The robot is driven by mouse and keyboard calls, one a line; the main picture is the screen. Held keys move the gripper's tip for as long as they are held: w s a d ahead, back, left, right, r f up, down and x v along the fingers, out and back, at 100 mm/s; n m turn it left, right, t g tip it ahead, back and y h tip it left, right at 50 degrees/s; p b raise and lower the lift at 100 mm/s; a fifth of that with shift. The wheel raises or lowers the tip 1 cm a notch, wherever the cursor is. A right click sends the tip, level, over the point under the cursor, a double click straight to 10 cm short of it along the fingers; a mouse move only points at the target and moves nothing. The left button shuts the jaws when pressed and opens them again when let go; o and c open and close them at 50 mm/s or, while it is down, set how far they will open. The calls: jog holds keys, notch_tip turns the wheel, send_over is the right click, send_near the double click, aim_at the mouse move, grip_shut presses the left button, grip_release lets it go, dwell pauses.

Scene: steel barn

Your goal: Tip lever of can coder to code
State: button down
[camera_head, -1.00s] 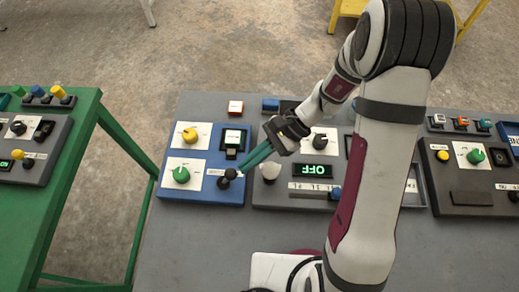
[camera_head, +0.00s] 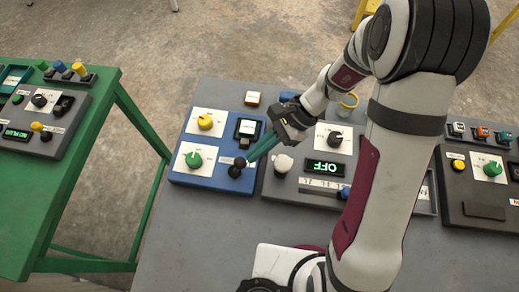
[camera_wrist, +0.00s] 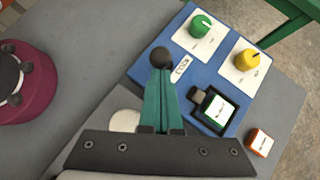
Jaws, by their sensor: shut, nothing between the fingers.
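A blue control panel (camera_head: 218,182) lies on the grey table, with a black ball-ended lever (camera_head: 235,171) at its lower right corner. The lever's black ball (camera_wrist: 160,57) also shows in the wrist view, beside a small white label (camera_wrist: 181,69) too small to read. My gripper (camera_head: 250,160) is shut and empty, its teal fingers pointing down to the lever. In the wrist view, the fingertips (camera_wrist: 160,73) are right at the ball; I cannot tell whether they touch. The lever's lower part is partly hidden by the fingers.
A dark grey panel with an OFF display (camera_head: 324,168) stands just right. A green table (camera_head: 90,180) is at left.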

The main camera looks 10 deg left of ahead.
jog(key=shift+a+r+m+h, duration=0.15)
jog(key=shift+a+r+h, duration=0.1)
jog(key=shift+a+h, duration=0.55)
jog(key=shift+a+r+m+h, duration=0.25)
jog(key=shift+a+h, duration=0.15)
jog(key=shift+a, duration=0.7)
jog(key=shift+a+r+m+h, duration=0.1)
jog(key=shift+a+r+h, duration=0.15)
jog(key=shift+a+h, duration=0.55)
jog(key=shift+a, duration=0.25)
jog(key=shift+r, duration=0.1)
jog(key=s+a+r+v, duration=0.1)
jog(key=a+v, duration=0.1)
jog(key=v, duration=0.9)
jog(key=s+d+n+t+h, duration=0.1)
jog(key=s+d+n+t, duration=0.3)
jog(key=s+d, duration=1.2)
jog(key=d+n, duration=0.1)
jog(key=n, duration=0.1)
jog(key=shift+n+t, duration=0.4)
